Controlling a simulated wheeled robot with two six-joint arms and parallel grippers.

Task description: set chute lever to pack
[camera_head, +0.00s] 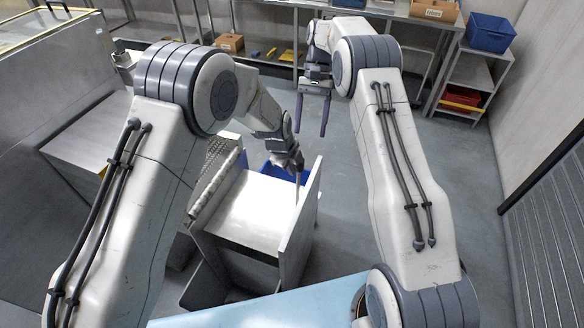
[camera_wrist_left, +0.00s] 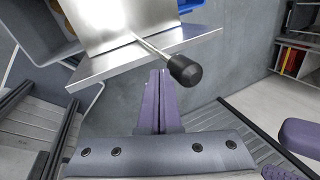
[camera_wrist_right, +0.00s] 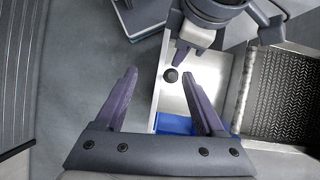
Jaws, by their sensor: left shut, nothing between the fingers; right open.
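The metal chute (camera_head: 250,209) stands in the middle of the head view, with a raised side wall on its right. Its lever shows in the left wrist view as a thin metal rod with a black knob (camera_wrist_left: 185,70), tilted toward the lower right. The knob is also in the right wrist view (camera_wrist_right: 171,75). My left gripper (camera_head: 299,165) is at the chute's far right. Its fingers (camera_wrist_left: 160,76) are shut and empty, just left of the knob; contact is unclear. My right gripper (camera_head: 312,132) is open and empty beyond the chute, over the floor. The setting marks cannot be read.
A blue bin (camera_head: 281,173) sits at the chute's far end and a grey bin (camera_head: 228,282) below its near end. A textured conveyor belt (camera_wrist_right: 285,95) runs beside the chute. Shelves with a blue crate (camera_head: 490,32) stand at the back right. The floor right of the chute is clear.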

